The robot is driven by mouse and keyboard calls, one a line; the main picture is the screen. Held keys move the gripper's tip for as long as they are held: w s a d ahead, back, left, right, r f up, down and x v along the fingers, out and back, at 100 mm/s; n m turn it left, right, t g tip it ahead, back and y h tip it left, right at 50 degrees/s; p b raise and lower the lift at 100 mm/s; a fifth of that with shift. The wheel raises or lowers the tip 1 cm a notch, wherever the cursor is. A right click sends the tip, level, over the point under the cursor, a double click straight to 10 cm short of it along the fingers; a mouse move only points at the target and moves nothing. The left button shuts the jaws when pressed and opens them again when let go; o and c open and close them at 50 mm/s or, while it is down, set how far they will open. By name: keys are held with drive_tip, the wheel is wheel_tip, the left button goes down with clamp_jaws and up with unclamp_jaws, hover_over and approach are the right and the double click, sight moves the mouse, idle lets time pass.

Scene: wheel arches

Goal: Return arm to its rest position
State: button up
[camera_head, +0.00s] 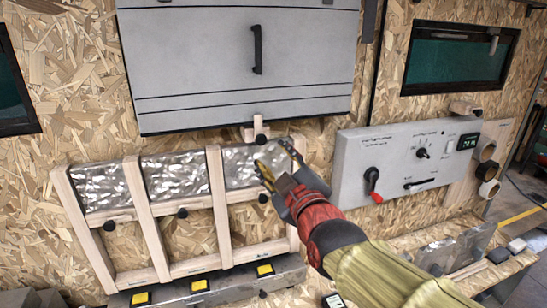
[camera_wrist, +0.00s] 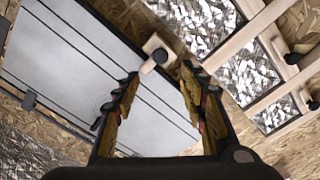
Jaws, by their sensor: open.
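My gripper (camera_head: 272,164) is at the end of my arm, which reaches in from the lower right in the head view. Its fingers are apart and hold nothing, in front of the right end of the wooden rack (camera_head: 134,186) with shiny crinkled panels (camera_head: 177,176). In the wrist view my gripper (camera_wrist: 158,82) shows two open fingers with a gap between them. Through the gap I see the grey hatch (camera_wrist: 80,75) and a wooden latch block with a dark knob (camera_wrist: 160,55). I cannot tell whether a fingertip touches the rack.
The grey hatch (camera_head: 200,60) with a black handle hangs above the rack. A grey control panel (camera_head: 400,165) with a red rotary handle (camera_head: 373,184) is right of my gripper.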

drive_tip(key=shift+f, duration=0.1)
drive_tip(key=s+d+f+m+g+h, duration=0.1)
drive_tip(key=s+d+f+m+g, duration=0.25)
drive_tip(key=f, duration=0.55)
drive_tip(key=s+f+m+g+h, duration=0.1)
drive_tip(key=s+f+m+g, duration=0.1)
drive_tip(key=s+f+g, duration=0.5)
drive_tip(key=s+d+f+m+h+b, duration=0.1)
drive_tip(key=s+d+f+m, duration=0.2)
drive_tip(key=s+d+f, duration=0.2)
drive_tip(key=s+d+f+m+g+h+b, duration=0.1)
drive_tip(key=s+d+f+m, duration=0.3)
drive_tip(key=s+d, duration=0.4)
drive_tip(key=s+f+h, duration=0.1)
drive_tip(key=s, duration=0.2)
drive_tip(key=shift+s, duration=0.25)
